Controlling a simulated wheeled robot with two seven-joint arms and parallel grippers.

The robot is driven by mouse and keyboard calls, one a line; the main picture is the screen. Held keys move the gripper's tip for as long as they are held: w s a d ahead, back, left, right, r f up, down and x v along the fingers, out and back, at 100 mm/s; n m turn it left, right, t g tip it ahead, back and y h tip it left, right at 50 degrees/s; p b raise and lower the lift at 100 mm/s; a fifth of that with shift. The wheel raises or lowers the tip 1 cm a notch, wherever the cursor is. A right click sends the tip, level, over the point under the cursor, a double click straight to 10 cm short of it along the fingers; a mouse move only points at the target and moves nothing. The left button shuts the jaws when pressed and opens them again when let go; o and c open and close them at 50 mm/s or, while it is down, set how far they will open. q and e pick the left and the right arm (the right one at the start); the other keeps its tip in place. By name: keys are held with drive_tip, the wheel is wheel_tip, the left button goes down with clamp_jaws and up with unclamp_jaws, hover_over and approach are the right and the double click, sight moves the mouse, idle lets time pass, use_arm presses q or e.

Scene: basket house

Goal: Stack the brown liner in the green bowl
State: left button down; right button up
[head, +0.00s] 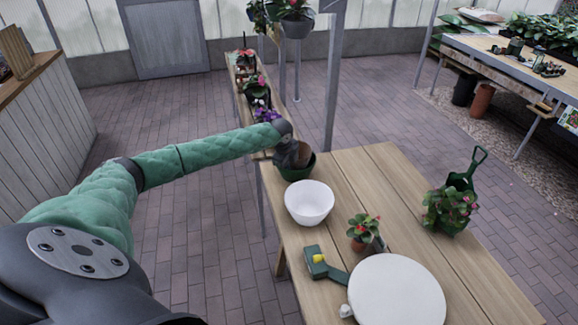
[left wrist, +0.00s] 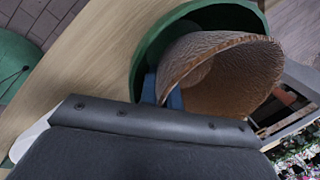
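The brown liner (head: 301,156) is a rough, bowl-shaped piece. In the left wrist view the liner (left wrist: 205,62) is tilted, its hollow side facing the lower right. The green bowl (head: 297,174) stands at the table's far left corner, and its rim and inside (left wrist: 147,52) show behind the liner. The liner is over the bowl's mouth and seems partly within it; I cannot tell whether they touch. My left gripper (head: 287,146) is at the bowl. Its blue fingertips (left wrist: 162,92) pinch the liner's wall near the rim. My right gripper is not in view.
A white bowl (head: 309,199) stands close in front of the green bowl. The table's far middle is clear.

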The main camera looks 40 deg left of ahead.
use_arm(q)
drive_tip(key=shift+f, duration=0.6)
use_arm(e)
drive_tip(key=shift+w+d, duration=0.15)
use_arm(q)
drive_tip(key=c, duration=1.9)
unclamp_jaws()
drive_tip(key=shift+r, duration=0.1)
